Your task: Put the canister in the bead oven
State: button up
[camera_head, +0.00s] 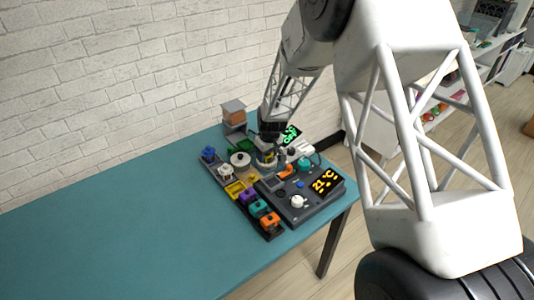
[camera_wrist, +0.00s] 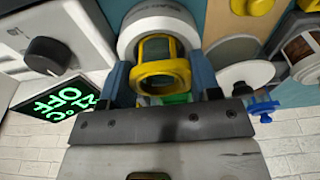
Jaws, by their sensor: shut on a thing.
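My gripper (camera_head: 266,150) points down at the back right of the teal table. In the wrist view its fingers (camera_wrist: 163,85) are shut on a canister with a yellow ring-shaped end (camera_wrist: 165,77). A white ring (camera_wrist: 139,31) lies just beyond the canister; I cannot tell whether the canister is inside it or above it. A white appliance with a dark knob (camera_wrist: 49,54) and green display lies beside the gripper; its display also shows in the head view (camera_head: 290,135). My gripper hides most of the canister in the head view.
A dark console (camera_head: 325,202) with an orange 21 °C display stands in front. Purple, teal and orange blocks (camera_head: 258,209) sit in a dark rack to its left. A pot with a pale lid (camera_head: 240,159) and a grey-topped holder (camera_head: 233,105) stand close. The table's left (camera_head: 110,235) is clear.

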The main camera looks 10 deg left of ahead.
jog(key=shift+f, duration=0.15)
jog(key=o, duration=1)
jog(key=shift+o, duration=0.2)
notch_tip(320, 180, up, 7)
dwell(0.5)
dwell(0.4)
